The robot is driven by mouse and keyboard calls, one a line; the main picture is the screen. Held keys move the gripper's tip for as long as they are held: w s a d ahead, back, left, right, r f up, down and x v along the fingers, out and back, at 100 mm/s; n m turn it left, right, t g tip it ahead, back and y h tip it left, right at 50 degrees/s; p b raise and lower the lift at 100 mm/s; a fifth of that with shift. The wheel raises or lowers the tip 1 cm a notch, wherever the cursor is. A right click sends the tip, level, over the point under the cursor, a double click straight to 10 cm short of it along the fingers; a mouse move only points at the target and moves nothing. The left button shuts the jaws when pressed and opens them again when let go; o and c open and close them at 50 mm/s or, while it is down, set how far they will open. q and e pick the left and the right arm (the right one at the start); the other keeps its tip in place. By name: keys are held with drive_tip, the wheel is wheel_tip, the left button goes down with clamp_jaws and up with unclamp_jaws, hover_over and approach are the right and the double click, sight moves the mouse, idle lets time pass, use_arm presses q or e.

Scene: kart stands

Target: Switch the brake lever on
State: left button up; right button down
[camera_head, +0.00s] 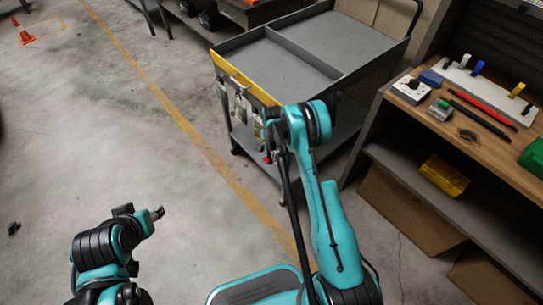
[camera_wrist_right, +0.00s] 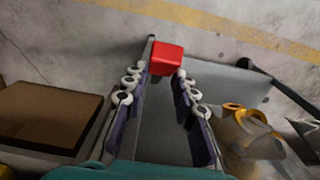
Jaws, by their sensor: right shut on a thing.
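The brake lever shows as a red block-like end (camera_wrist_right: 168,58) in the right wrist view. It sits between the tips of my right gripper (camera_wrist_right: 162,72), one finger on each side. In the head view a small red spot (camera_head: 267,159) shows at the cart's lower front corner, beside my right gripper (camera_head: 266,143), which is shut on the lever. My arm hides most of the lever and its mount there. My left gripper (camera_head: 155,213) is at the lower left, away from the cart; whether its fingers are open does not show.
A grey cart (camera_head: 345,75) with a yellow front edge stands ahead. A workbench (camera_head: 455,115) with tools is on the right, with a yellow bin (camera_head: 444,176) on its lower shelf.

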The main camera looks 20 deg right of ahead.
drive_tip(key=shift+d, duration=0.2)
drive_tip(key=c, duration=1.3)
unclamp_jaws()
drive_tip(key=shift+c, duration=0.2)
drive_tip(key=shift+o, duration=0.7)
drive_tip(key=shift+f, duration=0.1)
drive_tip(key=shift+a, duration=0.15)
